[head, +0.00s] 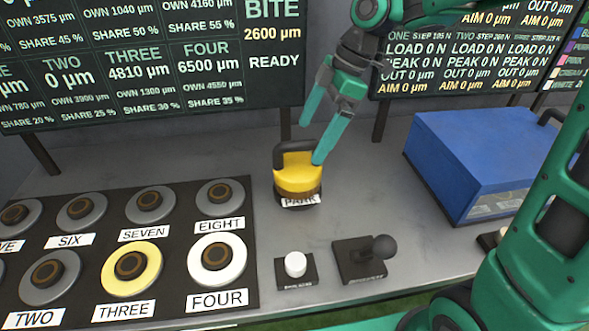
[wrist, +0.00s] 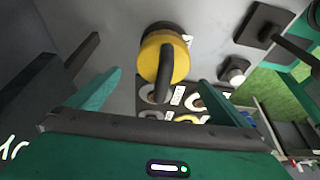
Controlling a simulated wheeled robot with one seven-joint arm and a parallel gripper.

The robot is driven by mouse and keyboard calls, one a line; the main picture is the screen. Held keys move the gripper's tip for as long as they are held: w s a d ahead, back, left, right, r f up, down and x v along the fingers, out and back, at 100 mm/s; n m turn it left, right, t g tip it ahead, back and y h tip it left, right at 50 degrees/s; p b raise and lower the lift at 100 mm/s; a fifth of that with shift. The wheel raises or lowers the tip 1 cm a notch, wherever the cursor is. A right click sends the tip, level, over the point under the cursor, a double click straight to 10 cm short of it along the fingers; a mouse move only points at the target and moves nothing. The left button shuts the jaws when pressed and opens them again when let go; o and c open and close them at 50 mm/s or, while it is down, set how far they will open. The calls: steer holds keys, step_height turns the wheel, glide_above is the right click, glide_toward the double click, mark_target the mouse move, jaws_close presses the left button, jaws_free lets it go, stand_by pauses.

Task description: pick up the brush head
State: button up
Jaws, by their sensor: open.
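The brush head (head: 298,180) is a round yellow block with brown bristles below and a dark arched handle on top. It stands upright on the grey bench, behind a small label partly hidden by it. My gripper (head: 311,143) is open and empty, with its green fingers pointing down close above the brush head. One fingertip overlaps the right side of the brush head in the head view, and contact cannot be told. In the wrist view the brush head (wrist: 180,60) lies ahead between the spread fingers (wrist: 160,78), its dark handle running lengthwise between them.
A black panel with several round numbered pads (head: 131,266) lies left of the brush head. A white knob (head: 296,264) and a black lever (head: 365,255) stand in front. A blue box (head: 490,155) stands to the right. Screens rise along the back.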

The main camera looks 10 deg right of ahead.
mark_target(298, 165)
steer(key=x, duration=0.4)
steer(key=shift+f, duration=0.35)
steer(key=shift+s+x, duration=0.15)
steer(key=shift+x, duration=1.15)
steer(key=shift+s+x, duration=0.15)
steer(key=shift+x, duration=1.15)
steer(key=shift+r, duration=0.15)
steer(key=c, duration=1.8)
